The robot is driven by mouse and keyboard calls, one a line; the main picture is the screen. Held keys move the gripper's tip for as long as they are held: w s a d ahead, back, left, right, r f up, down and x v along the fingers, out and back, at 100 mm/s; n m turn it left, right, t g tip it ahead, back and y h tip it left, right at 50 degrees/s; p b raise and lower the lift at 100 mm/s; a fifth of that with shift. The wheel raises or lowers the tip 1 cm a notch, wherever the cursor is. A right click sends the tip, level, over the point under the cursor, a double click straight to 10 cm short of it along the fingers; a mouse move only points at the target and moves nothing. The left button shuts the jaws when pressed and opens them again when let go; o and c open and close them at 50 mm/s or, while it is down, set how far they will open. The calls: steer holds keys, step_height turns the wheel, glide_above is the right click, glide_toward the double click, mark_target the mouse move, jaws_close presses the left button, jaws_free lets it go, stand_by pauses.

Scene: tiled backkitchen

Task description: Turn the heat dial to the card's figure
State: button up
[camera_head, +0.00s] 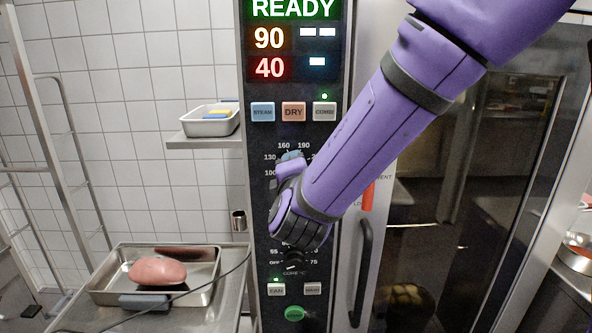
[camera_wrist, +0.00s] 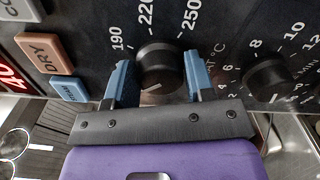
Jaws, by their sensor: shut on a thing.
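The heat dial (camera_wrist: 160,62) is a round black knob with a white pointer line, on the black control panel (camera_head: 258,190). In the wrist view, the figures 190, 220 and 250 show around it; I cannot tell which figure the pointer marks. My gripper (camera_head: 290,165) is shut on the dial, a blue finger on either side of it. In the head view, my gripper and arm hide most of the dial, with 130, 160 and 190 visible at its scale. I can make out no card in either view.
A second black knob (camera_wrist: 268,80), marked MIN, sits beside the dial. The display (camera_head: 290,40) reads READY, 90 and 40. STEAM, DRY and COMBI (camera_head: 324,112) buttons lie below it, with a green lamp over COMBI. A tray (camera_head: 110,284) with pink meat stands left; a door handle (camera_head: 362,270) is right.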

steer(key=shift+w+d+r+m, duration=0.1)
steer(key=shift+w+r+m, duration=0.05)
steer(key=shift+m, duration=1.55)
steer(key=o, duration=0.7)
steer(key=shift+o, duration=0.8)
steer(key=shift+w, duration=0.1)
steer(key=shift+s, duration=0.2)
